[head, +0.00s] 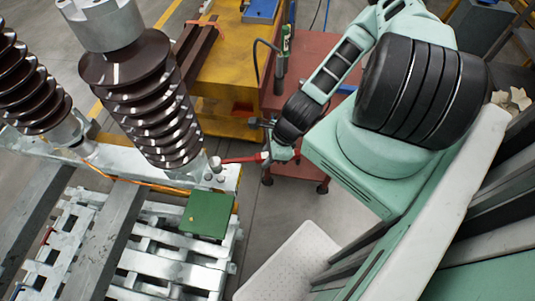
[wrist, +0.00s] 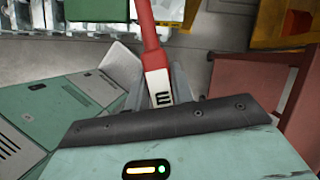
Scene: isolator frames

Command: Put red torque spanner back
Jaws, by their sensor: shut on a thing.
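The red torque spanner (head: 240,160) is held in my gripper (head: 268,156) in the head view, to the right of the brown insulator's foot. Its far end reaches left to the bolts (head: 216,166) at the frame's edge; I cannot tell whether it touches them. In the wrist view the red shaft of the spanner (wrist: 147,25) runs up from my gripper (wrist: 158,97), with a pale marked section at the jaws. The jaws are shut on it. The spanner's head end is out of the wrist view.
A red cart (head: 310,58) stands beyond my arm, carrying an upright green-topped tool (head: 284,45). A yellow cabinet (head: 225,72) is beside it. Brown ribbed insulators (head: 150,105) stand at left. Grey floor lies between.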

